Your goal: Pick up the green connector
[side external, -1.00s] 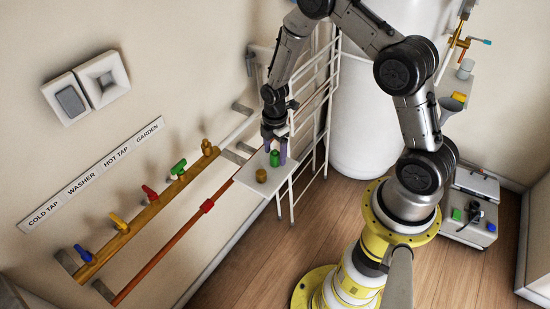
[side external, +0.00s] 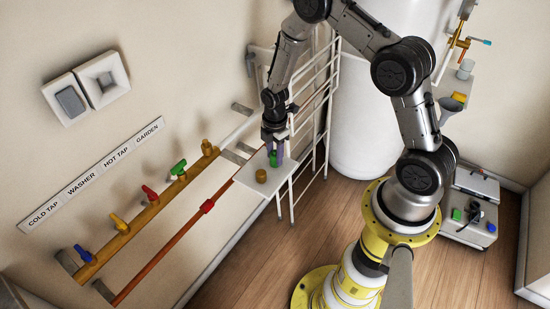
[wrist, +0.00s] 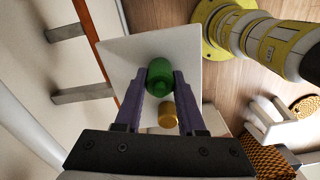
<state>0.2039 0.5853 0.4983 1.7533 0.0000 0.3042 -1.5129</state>
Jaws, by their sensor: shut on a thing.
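The green connector (side external: 273,160) is a small green cylinder at the white shelf (side external: 252,184) on the rack by the wall. In the wrist view the green connector (wrist: 159,77) sits between the purple fingers of my gripper (wrist: 160,80), which are shut on it. My gripper (side external: 274,152) points down at the shelf in the side view. I cannot tell whether the connector touches the shelf. A brass-coloured connector (side external: 261,176) stands on the shelf beside it, and it also shows in the wrist view (wrist: 167,115), apart from the fingers.
The white wire rack (side external: 318,115) stands close beside my gripper. A white tank (side external: 365,130) stands behind. A grey case (side external: 470,225) sits on the floor at right.

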